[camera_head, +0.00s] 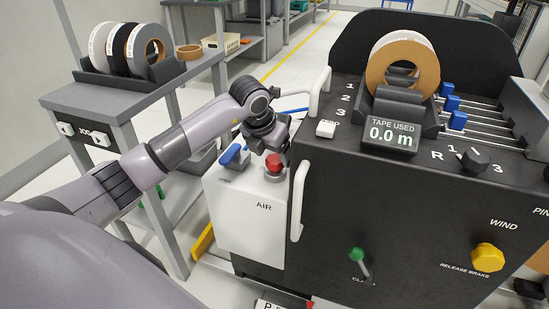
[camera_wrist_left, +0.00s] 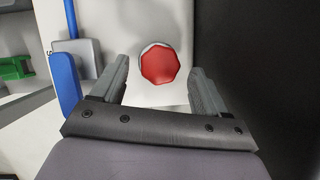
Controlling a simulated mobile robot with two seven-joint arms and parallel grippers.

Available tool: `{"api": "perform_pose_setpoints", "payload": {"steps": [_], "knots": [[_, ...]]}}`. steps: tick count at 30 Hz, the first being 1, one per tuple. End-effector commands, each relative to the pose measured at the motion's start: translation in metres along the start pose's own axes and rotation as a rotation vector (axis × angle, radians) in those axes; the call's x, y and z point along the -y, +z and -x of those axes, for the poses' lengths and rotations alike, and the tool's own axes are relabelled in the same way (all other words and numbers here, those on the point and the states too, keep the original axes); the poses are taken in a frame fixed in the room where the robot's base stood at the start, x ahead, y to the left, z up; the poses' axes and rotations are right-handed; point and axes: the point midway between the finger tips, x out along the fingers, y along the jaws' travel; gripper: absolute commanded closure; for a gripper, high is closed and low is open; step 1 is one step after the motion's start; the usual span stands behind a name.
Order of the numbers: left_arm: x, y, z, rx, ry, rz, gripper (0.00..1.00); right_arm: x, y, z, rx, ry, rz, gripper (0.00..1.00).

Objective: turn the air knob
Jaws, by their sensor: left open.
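The red air knob (camera_head: 274,163) sits on top of the white box marked AIR (camera_head: 247,222), left of the black machine. My left gripper (camera_head: 281,152) is just above and behind the knob in the head view. In the left wrist view, the red knob (camera_wrist_left: 159,64) shows between and beyond the two spread fingers of my left gripper (camera_wrist_left: 158,82). The fingers are open, with a gap on each side of the knob. I cannot tell how far above it they are. My right gripper is not in view.
A blue lever (camera_head: 234,155) stands on the white box close to the knob's left. The black machine (camera_head: 400,215) with its white handle (camera_head: 298,200) rises close on the right. A grey shelf unit (camera_head: 120,105) with tape rolls stands on the left.

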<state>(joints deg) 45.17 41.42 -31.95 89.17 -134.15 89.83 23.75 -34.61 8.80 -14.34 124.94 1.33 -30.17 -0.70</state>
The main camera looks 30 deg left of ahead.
Motion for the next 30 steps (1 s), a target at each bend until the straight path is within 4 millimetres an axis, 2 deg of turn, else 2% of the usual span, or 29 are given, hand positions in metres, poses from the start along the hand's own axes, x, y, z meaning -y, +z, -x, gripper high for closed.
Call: {"api": "perform_pose_setpoints", "payload": {"steps": [1, 4, 13, 14, 18, 19, 30], "knots": [[0.0, -0.001, -0.008, -0.002, -0.001, 0.001, 0.26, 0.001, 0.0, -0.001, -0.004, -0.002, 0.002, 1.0], [0.0, -0.001, -0.015, -0.001, -0.001, 0.0, 0.26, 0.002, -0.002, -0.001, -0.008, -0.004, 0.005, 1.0], [0.0, 0.0, -0.018, 0.0, 0.0, -0.001, 0.26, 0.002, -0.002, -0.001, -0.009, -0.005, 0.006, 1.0], [0.0, 0.0, -0.018, 0.0, 0.0, -0.001, 0.29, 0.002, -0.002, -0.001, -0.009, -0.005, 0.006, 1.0], [0.0, 0.0, -0.018, 0.0, 0.0, -0.001, 0.74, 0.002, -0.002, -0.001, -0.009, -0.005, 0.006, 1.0], [0.0, 0.0, -0.018, 0.0, 0.0, -0.001, 0.8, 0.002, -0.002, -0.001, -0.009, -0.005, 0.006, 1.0], [-0.001, 0.0, -0.017, 0.0, -0.017, -0.043, 0.8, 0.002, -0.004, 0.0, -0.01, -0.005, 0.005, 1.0]]}}
